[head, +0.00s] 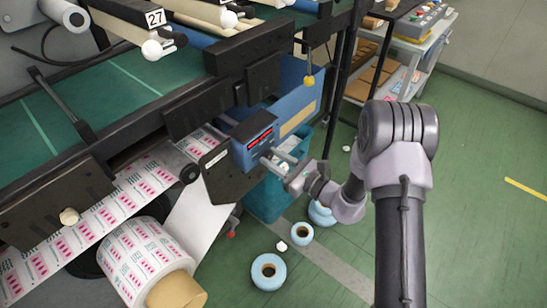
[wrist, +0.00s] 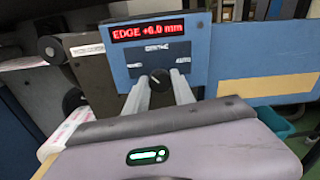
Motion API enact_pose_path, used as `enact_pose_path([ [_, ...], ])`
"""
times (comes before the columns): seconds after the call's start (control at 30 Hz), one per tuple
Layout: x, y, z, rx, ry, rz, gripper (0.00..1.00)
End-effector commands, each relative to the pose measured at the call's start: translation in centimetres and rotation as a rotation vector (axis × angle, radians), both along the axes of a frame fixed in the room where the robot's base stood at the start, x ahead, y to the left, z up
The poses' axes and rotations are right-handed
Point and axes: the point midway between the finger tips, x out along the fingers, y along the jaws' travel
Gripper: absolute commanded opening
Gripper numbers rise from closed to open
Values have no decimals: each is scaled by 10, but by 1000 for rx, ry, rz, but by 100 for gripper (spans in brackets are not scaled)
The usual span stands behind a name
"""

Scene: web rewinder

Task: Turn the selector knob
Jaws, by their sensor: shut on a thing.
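The selector knob (wrist: 160,79) is a small dark round knob on the front of a blue control box (wrist: 200,50). Small white labels sit around it, too blurred to read surely. My gripper (wrist: 160,84) has one pale finger on each side of the knob and is shut on it. A red display (wrist: 147,28) above the knob reads "EDGE" and what looks like +6.0 mm. In the head view, the control box (head: 238,154) is at the centre and my gripper (head: 274,162) reaches it from the right. The knob is hidden there.
A printed label web runs down to a roll (head: 140,257) at lower left. A teal bin (head: 263,200) stands below the box. Blue rolls (head: 268,271) lie on the green floor. A cart (head: 410,42) stands at the back right. Floor on the right is clear.

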Motion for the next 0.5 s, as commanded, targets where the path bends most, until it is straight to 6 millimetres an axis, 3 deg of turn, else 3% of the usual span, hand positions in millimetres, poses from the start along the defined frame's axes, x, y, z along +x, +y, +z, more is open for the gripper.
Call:
enact_pose_path([
  [0.5,0,0,2,250,322,1,0],
])
